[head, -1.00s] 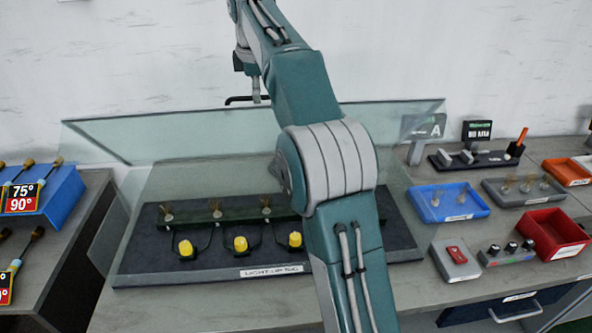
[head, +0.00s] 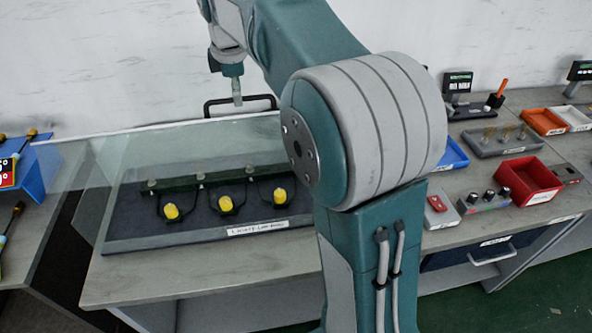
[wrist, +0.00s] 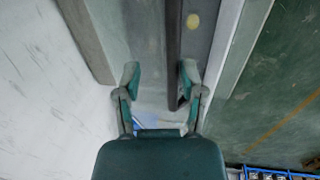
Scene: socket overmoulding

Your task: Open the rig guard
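The rig guard (head: 75,172) is a clear, glass-like cover around the light-up rig (head: 150,235). Its panels show over and beside the rig in the head view. A black loop handle (head: 262,98) stands at its back upper edge. My gripper (head: 237,103) points down at the handle and overlaps it in the head view; contact cannot be told. In the wrist view my gripper (wrist: 160,76) is open, fingers apart. A dark strip (wrist: 173,50) runs just inside the right finger; I cannot tell whether it is the handle or part of the rig.
Several yellow domes (head: 224,203) stand on the rig. My arm hides the guard's right side. Blue racks stand at the far left. A red bin (head: 528,180), grey tray (head: 490,145) and orange tray (head: 543,121) sit on the bench at right. The white wall is close behind.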

